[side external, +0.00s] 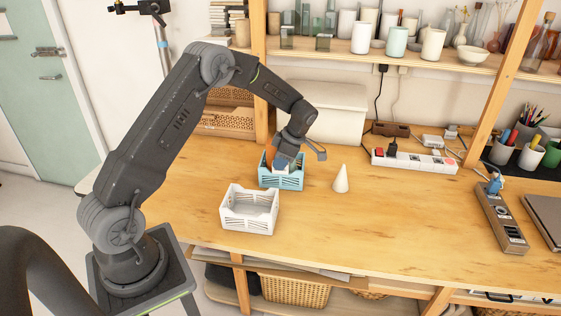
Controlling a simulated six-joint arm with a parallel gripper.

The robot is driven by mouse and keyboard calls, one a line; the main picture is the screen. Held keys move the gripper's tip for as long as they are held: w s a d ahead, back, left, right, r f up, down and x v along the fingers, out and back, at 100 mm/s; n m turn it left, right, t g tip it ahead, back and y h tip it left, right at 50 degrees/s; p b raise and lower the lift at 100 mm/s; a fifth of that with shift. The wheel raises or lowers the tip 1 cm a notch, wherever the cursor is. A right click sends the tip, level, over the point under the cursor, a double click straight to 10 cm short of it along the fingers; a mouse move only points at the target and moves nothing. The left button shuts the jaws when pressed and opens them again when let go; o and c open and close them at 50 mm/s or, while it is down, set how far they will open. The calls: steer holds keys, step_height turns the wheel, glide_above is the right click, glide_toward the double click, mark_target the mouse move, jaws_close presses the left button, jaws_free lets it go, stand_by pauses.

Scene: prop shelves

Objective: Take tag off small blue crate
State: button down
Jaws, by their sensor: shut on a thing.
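The small blue crate (291,184) stands on the wooden table near its back, left of the white cone. My gripper (284,163) reaches down at the crate's near side, over its rim. It is shut on a small pale piece that looks like the tag (281,169), which is at the crate's front wall. The fingers and the tag are small here, and I cannot tell whether the tag still touches the crate. An orange item (270,153) shows behind my gripper, at the crate's left.
A white crate (249,222) stands close in front of the blue one, and a white cone (341,180) stands to its right. A power strip (414,161) and a pale box (323,110) are at the back.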

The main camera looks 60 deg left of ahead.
steer(key=shift+r, duration=0.1)
steer(key=shift+r, duration=1.2)
steer(key=shift+r, duration=0.15)
steer(key=shift+r, duration=1.85)
